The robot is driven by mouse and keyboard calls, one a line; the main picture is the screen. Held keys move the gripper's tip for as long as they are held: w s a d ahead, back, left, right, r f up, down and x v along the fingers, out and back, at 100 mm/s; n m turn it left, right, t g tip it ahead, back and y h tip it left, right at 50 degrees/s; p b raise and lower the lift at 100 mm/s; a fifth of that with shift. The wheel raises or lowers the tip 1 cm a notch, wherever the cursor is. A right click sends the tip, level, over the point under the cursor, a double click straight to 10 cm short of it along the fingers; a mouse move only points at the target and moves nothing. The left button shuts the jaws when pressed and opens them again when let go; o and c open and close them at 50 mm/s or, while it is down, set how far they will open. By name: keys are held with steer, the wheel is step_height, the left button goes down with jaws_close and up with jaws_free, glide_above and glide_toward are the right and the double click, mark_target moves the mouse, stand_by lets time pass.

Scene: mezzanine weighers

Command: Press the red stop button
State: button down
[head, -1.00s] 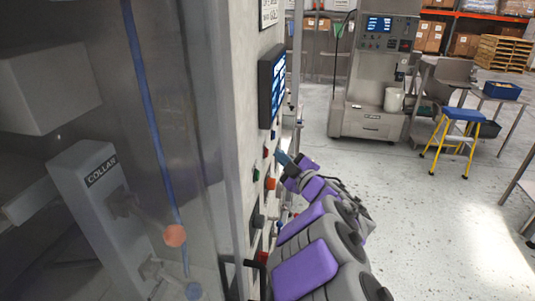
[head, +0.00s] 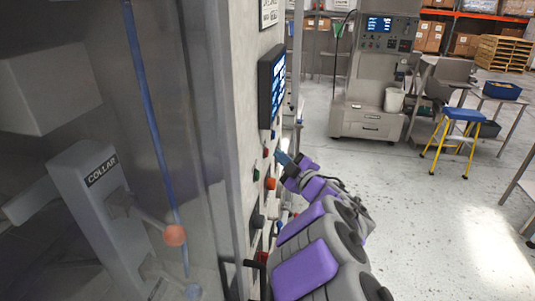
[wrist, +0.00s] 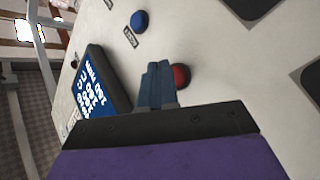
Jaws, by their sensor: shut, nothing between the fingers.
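A round red button (wrist: 181,76) sits on the pale panel in the wrist view, right behind and to the right of my fingertips, which partly cover it. In the head view a small red button (head: 266,153) shows on the panel edge-on, just left of my fingertips. My gripper (wrist: 157,66) has its blue-grey fingers together with nothing between them. It also shows in the head view (head: 281,157), pointing at the panel. I cannot tell whether the fingertips touch the button.
A blue button (wrist: 139,20) and a lit screen (wrist: 92,88) are on the same panel. An orange-red knob (head: 271,183) and a green button (head: 256,175) sit lower. A glass-fronted cabinet fills the left.

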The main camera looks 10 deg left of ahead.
steer(key=shift+a+r, duration=0.1)
steer(key=shift+a, duration=0.25)
steer(key=shift+a, duration=0.45)
stand_by(0.8)
steer(key=shift+d, duration=0.85)
steer(key=d+p, duration=0.2)
steer(key=d, duration=0.3)
steer(key=shift+s, duration=0.15)
stand_by(0.4)
stand_by(0.4)
